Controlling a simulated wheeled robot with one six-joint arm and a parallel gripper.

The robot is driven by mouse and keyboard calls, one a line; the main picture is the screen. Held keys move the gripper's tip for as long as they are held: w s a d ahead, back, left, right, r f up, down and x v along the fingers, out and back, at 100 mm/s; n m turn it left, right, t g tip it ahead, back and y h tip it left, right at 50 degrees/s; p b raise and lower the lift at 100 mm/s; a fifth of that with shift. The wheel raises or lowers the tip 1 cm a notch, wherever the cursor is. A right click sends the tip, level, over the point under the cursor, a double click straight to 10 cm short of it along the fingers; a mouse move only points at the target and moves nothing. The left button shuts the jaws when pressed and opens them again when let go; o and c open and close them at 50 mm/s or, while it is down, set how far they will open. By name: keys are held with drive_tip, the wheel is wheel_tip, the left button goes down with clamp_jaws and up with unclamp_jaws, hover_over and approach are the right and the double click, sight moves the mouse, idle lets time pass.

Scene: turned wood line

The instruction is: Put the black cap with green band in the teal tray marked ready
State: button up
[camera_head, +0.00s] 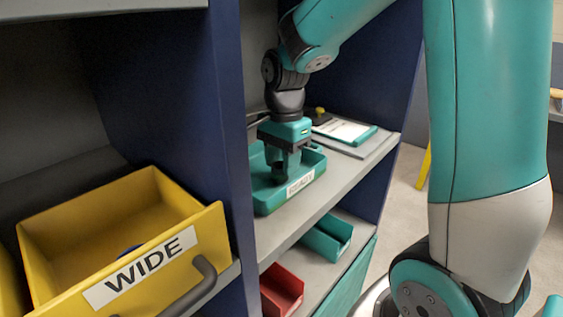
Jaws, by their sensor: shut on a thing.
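The teal tray (265,198) marked "READY" stands on the grey middle shelf at the centre of the view. My gripper (284,172) points down into this tray, with its fingers inside the walls. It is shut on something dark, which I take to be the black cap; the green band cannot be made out. The fingers and the tray's front wall hide most of it. I cannot tell whether it touches the tray floor.
A clipboard (345,131) lies right of the tray. A red bin (281,291) and another teal bin (328,236) are on the lower shelf.

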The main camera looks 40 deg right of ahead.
drive_tip(key=shift+f, duration=0.2)
drive_tip(key=o, duration=0.9)
drive_tip(key=shift+r, duration=0.2)
drive_tip(key=r, duration=0.7)
drive_tip(key=shift+d+r+p, duration=0.2)
drive_tip(key=shift+p, duration=0.2)
